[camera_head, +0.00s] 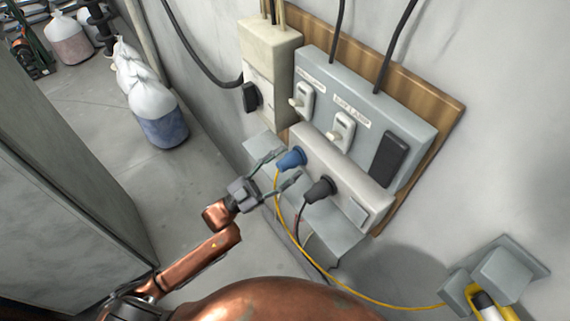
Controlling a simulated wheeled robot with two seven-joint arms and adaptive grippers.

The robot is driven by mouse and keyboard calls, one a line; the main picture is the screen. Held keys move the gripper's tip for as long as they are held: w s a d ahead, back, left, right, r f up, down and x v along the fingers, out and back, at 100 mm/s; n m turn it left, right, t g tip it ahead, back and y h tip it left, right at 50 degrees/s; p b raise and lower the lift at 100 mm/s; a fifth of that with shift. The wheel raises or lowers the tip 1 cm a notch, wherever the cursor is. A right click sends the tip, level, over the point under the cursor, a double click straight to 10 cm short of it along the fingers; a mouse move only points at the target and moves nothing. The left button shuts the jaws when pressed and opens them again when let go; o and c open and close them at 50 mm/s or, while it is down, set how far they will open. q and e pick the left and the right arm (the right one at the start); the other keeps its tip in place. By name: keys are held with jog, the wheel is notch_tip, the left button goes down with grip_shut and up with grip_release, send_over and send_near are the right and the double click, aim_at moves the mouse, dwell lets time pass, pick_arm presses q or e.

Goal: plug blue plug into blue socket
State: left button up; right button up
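The blue plug (291,159) is at the left end of the light grey lower panel (345,180), with a yellow cable hanging from it. It appears seated against the panel face; the blue socket itself is not visible behind it. My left gripper (284,166) is in front of the panel with its two thin fingers spread. The fingertips are close to the blue plug, one on its left and one below it; I cannot tell whether they touch it. My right gripper is not in view.
A black plug (320,190) with a dark cable sits right of the blue one. Above is a grey switch box (365,105) on a wooden board (455,105). The yellow cable runs to a grey box (505,272) at lower right. A grey cabinet (60,200) stands left.

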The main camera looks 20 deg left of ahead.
pick_arm(q)
jog(key=v, duration=1.2)
dwell(0.5)
